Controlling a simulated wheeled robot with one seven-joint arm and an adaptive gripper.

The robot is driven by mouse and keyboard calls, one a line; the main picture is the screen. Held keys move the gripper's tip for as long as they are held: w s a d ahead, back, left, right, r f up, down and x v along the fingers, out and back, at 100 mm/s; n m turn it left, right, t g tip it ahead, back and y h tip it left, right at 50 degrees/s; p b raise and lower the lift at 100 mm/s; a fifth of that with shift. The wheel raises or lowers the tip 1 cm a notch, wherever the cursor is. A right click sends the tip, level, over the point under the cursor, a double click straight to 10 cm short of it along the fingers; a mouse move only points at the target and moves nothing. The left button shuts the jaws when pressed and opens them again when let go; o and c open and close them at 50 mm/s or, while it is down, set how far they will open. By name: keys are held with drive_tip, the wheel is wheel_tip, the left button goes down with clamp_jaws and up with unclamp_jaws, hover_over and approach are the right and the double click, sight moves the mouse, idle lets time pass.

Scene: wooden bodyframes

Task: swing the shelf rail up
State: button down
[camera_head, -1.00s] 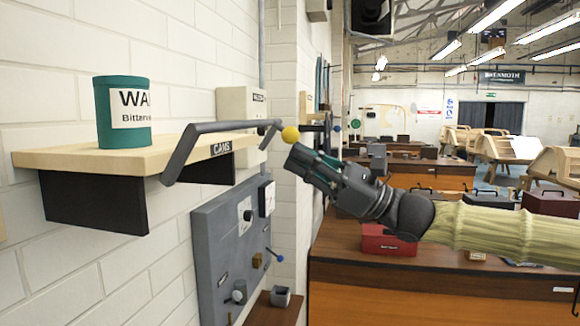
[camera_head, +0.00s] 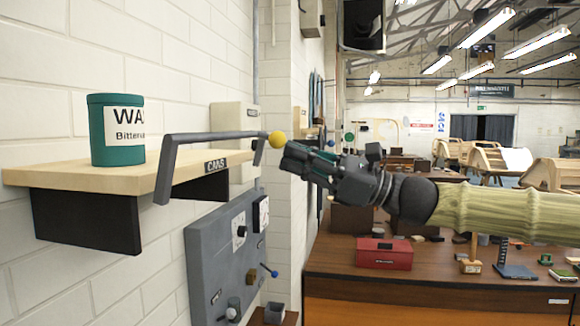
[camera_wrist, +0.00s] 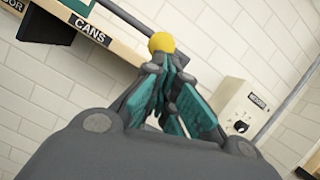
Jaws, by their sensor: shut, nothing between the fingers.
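The shelf rail (camera_head: 215,136) is a grey bar with bent ends at the front of a pale wooden wall shelf (camera_head: 70,176). Its long bar stands above the shelf top in the head view, and its near end arm slopes steeply up from the front edge.
A teal can (camera_head: 117,130) stands on the shelf behind the rail. A grey panel with knobs (camera_head: 228,250) is on the wall below. A workbench with a red box (camera_head: 384,254) lies below my arm.

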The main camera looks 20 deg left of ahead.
drive_tip(key=shift+a+r+b, duration=0.2)
drive_tip(key=shift+r+b, duration=0.1)
drive_tip(key=shift+r, duration=0.6)
drive_tip(key=w+r+b+v, duration=0.1)
drive_tip(key=b+v, duration=0.4)
drive_tip(key=v, duration=0.6)
drive_tip(key=shift+d+r, duration=0.45)
drive_tip(key=shift+r, duration=0.05)
